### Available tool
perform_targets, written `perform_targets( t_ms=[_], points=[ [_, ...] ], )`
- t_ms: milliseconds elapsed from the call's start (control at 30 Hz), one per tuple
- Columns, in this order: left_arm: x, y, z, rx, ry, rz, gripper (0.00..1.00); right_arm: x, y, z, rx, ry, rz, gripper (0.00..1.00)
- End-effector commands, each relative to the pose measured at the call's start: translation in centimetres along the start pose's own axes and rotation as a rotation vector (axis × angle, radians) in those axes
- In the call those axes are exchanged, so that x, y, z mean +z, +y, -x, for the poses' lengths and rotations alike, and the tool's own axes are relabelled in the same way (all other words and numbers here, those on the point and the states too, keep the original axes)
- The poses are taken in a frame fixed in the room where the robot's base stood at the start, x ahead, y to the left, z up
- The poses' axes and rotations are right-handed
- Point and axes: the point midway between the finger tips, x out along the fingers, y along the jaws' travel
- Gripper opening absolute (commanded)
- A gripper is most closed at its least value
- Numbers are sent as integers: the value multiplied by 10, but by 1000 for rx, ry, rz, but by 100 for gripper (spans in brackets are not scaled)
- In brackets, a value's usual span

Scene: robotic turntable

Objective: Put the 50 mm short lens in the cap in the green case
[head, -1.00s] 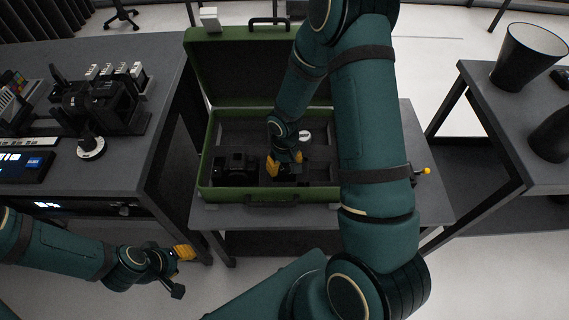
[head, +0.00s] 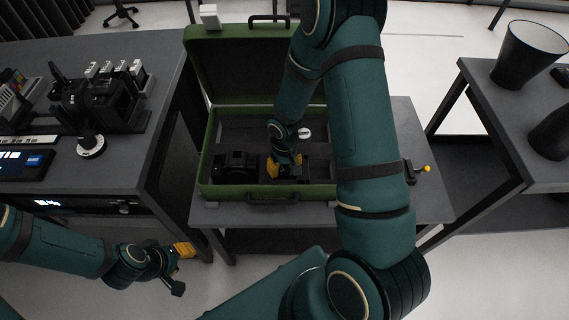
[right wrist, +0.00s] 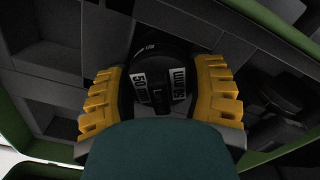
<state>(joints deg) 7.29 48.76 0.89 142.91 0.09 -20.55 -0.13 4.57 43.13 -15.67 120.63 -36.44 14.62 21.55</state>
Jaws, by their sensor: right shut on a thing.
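The short lens (right wrist: 158,72) is black with white 50 mm labels. In the right wrist view it sits between the yellow fingers of my right gripper (right wrist: 162,90), which is shut on it. In the head view my right gripper (head: 285,166) is down inside the open green case (head: 228,195), in its front middle part; the lens is mostly hidden there by the gripper. I cannot tell whether the lens touches the case floor. My left gripper (head: 181,268) is open and empty, low at the left, away from the case.
The case lid (head: 245,75) stands open at the back. A black camera (head: 236,166) lies in the case's left part, and a round white-topped item (head: 304,133) sits behind my gripper. Grey dividers surround the lens. Side tables stand left and right.

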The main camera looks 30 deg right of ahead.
Motion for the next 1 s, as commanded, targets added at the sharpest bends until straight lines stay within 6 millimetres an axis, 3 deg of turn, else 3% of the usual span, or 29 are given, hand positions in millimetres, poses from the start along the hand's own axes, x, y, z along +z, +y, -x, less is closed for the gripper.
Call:
perform_targets(
  t_ms=[100,133,200,633,767,1000],
  points=[
    [0,0,0,0,0,0,41,0,0,-3,0,1,0,14],
    [0,0,0,0,0,0,41,0,0,-2,0,2,0,67],
    [0,0,0,0,0,0,41,0,0,-2,0,2,0,92],
    [0,0,0,0,0,0,41,-1,0,4,0,2,0,92],
    [0,0,0,0,0,0,41,-1,0,22,-1,5,-2,92],
    [0,0,0,0,0,0,41,-1,0,70,0,7,0,92]
  ],
)
